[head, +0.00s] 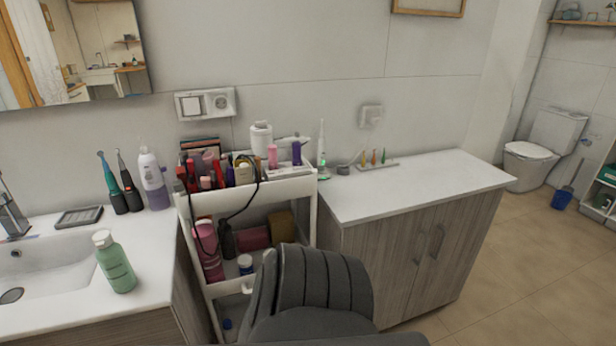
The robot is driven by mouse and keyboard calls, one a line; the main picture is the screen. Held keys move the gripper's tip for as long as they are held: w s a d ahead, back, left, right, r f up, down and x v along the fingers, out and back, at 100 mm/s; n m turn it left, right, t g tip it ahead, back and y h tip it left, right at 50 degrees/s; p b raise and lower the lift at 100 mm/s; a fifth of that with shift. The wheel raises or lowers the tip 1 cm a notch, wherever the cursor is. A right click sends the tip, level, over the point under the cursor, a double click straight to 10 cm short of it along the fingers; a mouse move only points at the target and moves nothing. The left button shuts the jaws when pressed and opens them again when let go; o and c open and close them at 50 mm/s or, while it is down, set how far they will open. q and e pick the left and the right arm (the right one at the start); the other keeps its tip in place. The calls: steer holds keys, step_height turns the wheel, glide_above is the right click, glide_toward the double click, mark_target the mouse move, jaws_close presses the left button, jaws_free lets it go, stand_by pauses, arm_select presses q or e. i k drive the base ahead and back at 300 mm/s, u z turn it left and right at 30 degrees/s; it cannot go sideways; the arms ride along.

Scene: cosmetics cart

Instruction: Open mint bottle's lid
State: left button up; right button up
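The mint bottle (117,268) stands upright on the white sink counter, near its right front part, beside the basin. It has a mint-green body with a pale label. Its white lid (103,239) sits on top of it. Neither of my grippers shows in the head view, so I cannot see whether they are open or shut.
The sink basin (45,270) is left of the bottle. A crowded white cart (306,188) stands to the right, with a dark chair (310,295) in front of it. Electric toothbrushes (130,190) and a purple-white bottle (154,182) stand behind. A white-topped cabinet (420,180) is farther right.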

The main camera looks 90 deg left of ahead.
mark_target(100, 237)
steer(key=i, duration=1.05)
steer(key=u, duration=3.5)
